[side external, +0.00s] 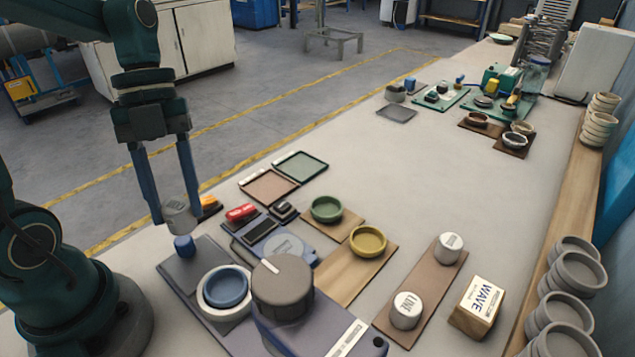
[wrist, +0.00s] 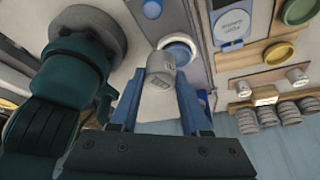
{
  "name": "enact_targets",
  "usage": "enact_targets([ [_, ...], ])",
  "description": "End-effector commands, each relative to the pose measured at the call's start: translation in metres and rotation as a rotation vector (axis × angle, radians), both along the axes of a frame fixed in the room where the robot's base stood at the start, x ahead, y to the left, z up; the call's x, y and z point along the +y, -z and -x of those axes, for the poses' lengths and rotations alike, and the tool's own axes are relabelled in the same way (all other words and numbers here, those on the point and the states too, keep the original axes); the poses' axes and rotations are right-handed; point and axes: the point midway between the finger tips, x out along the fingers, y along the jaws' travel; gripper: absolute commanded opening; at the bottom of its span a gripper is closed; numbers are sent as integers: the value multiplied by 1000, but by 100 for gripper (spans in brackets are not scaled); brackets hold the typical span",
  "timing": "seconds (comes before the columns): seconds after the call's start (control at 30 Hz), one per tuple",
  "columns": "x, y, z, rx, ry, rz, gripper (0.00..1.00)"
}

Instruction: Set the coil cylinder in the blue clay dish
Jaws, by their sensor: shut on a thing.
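A grey cylinder (side external: 177,213) with dark lettering too small to read is between the fingertips of my gripper (side external: 175,217). I take it for the coil cylinder; it also shows in the wrist view (wrist: 160,66) between both fingers. My gripper is shut on it and holds it raised above the left end of the dark dryer base. The blue clay dish (side external: 226,287) sits in a white ring on that base, to the right and nearer the camera. No object shows inside it. In the wrist view the cylinder partly covers the dish (wrist: 178,52).
A small blue cylinder (side external: 184,246) stands just below the held one. A large dark round drum (side external: 282,290) rises right of the dish. Green (side external: 326,209) and yellow (side external: 368,241) dishes stand on wooden boards. Two white cylinders, one marked LINT (side external: 406,310), stand farther right.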

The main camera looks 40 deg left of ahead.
Motion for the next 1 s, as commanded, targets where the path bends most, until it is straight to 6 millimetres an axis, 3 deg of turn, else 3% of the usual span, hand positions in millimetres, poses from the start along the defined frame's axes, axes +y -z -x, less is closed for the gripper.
enact_targets([
  [0.2, -40, 24, -1, 3, 10, 1, 0],
  [0.4, -62, 37, -3, 3, 3, 1, 0],
  [0.57, -67, 44, -3, 2, -1, 0, 0],
  [0.8, -66, 75, -3, 5, -1, -1, 0],
  [1.0, -66, 80, -4, -1, -1, -2, 0],
])
